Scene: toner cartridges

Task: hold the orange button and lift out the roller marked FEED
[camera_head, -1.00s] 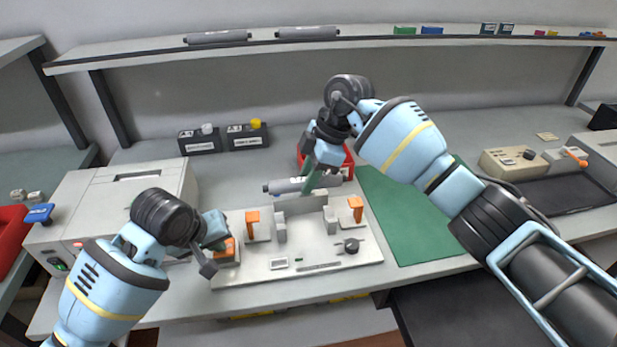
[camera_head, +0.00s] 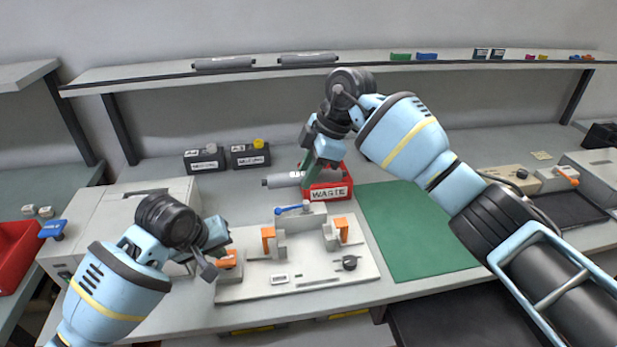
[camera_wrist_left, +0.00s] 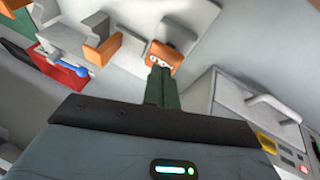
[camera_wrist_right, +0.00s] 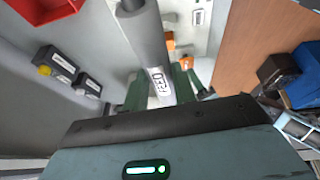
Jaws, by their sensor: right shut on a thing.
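The orange button (camera_head: 228,259) is on the left front of the light grey base plate (camera_head: 300,292). My left gripper (camera_head: 212,265) is at the button. In the left wrist view its fingertips (camera_wrist_left: 160,82) look together and reach the labelled orange button (camera_wrist_left: 163,56); firm contact is hard to tell. My right gripper (camera_head: 312,165) is shut on the grey roller (camera_head: 284,180). The FEED label (camera_wrist_right: 160,82) shows near the fingers in the right wrist view. The roller is in the air, clear of the plate's grey brackets (camera_head: 280,244), and overlaps the WASTE bin in the head view.
The red WASTE bin (camera_head: 329,192) stands behind the plate. Two orange latches (camera_head: 268,240) and a blue lever (camera_head: 293,209) rise from the plate. A green mat (camera_head: 415,235) lies clear at right. Black bottles (camera_head: 204,159) stand behind at left; other rollers (camera_head: 222,64) lie on the shelf.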

